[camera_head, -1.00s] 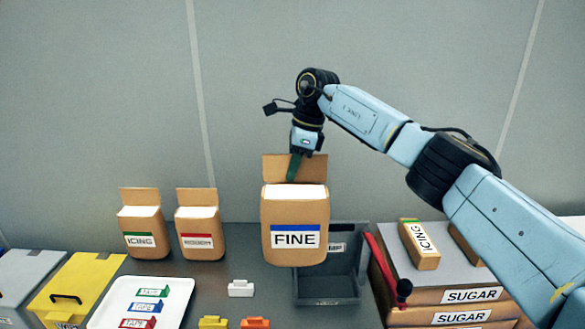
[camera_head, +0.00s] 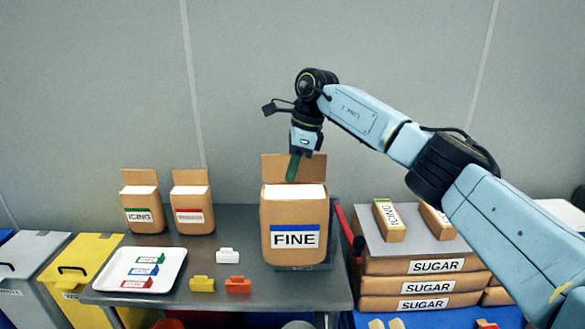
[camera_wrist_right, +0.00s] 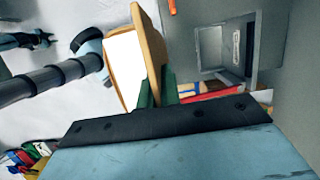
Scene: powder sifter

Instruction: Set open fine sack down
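The open FINE sack (camera_head: 295,215), brown with a blue-striped label and white contents, hangs upright from my right gripper (camera_head: 293,168). The right gripper's green fingers are shut on the sack's raised back flap. In the right wrist view the flap (camera_wrist_right: 150,50) stands between the green fingers (camera_wrist_right: 157,90), with the white sack top (camera_wrist_right: 124,68) beside it. My left gripper does not show in the head view.
ICING sack (camera_head: 142,209) and a red-labelled sack (camera_head: 191,209) stand at the table's back left. A white tray (camera_head: 112,270) holds coloured tags. White, yellow and orange clips (camera_head: 238,285) lie left of the FINE sack. SUGAR sacks (camera_head: 420,286) are stacked at right.

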